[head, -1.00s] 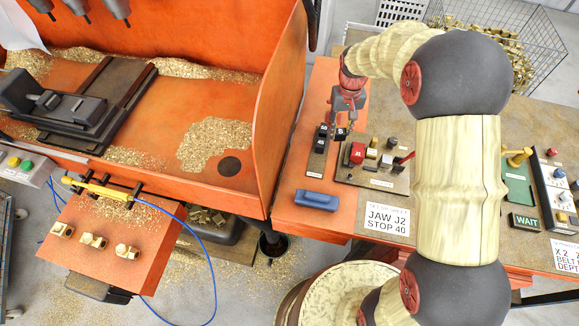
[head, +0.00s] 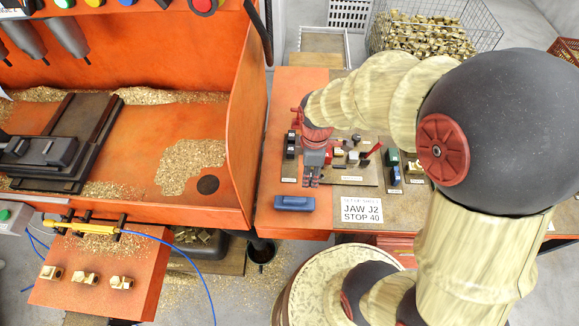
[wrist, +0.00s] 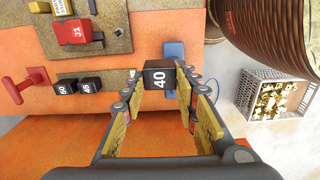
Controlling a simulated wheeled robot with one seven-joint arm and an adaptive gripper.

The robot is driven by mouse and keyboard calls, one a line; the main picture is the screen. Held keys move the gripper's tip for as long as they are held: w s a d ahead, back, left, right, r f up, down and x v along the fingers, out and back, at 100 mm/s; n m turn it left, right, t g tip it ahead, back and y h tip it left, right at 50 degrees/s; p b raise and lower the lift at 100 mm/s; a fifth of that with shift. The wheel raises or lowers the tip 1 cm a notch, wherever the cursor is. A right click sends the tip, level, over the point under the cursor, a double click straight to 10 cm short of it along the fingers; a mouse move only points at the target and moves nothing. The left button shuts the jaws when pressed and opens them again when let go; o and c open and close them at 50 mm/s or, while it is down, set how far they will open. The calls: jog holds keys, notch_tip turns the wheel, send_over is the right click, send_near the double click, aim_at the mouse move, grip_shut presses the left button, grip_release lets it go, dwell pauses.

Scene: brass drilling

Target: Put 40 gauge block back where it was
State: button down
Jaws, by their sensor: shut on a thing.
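The 40 gauge block (wrist: 160,76) is a black cube with a white "40" on its face. My gripper (wrist: 160,88) is shut on it, with a finger pad on each side, in the wrist view. In the head view my gripper (head: 312,180) is over the orange bench, right of the front part of the dark block rack (head: 290,158); the block is too small to make out there. In the wrist view two black gauge blocks (wrist: 78,86) sit side by side on the rack, left of the held block and apart from it.
A blue object (head: 294,203) lies on the bench in front of my gripper. A board with a red block (head: 337,161) and small parts is to the right. The set-up sheet (head: 361,210) reads "JAW J2 STOP 40". The machine's orange side wall (head: 248,125) stands left.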

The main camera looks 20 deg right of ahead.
jog(key=w+f, duration=0.3)
jog(key=w, duration=0.1)
jog(key=w+a+f+b, duration=0.1)
jog(key=w+f, duration=0.2)
jog(key=w, duration=0.2)
jog(key=w+a+f+b, duration=0.1)
jog(key=w+f, duration=0.2)
jog(key=w, duration=0.1)
jog(key=shift+w+a+f, duration=0.1)
jog(key=shift+w+f, duration=0.05)
jog(key=shift+f, duration=0.1)
jog(key=shift+w+f, duration=0.15)
jog(key=shift+f, duration=1.55)
jog(key=shift+f+b, duration=0.15)
jog(key=shift+b, duration=0.15)
jog(key=c, duration=1.8)
grip_release()
jog(key=shift+o, duration=0.7)
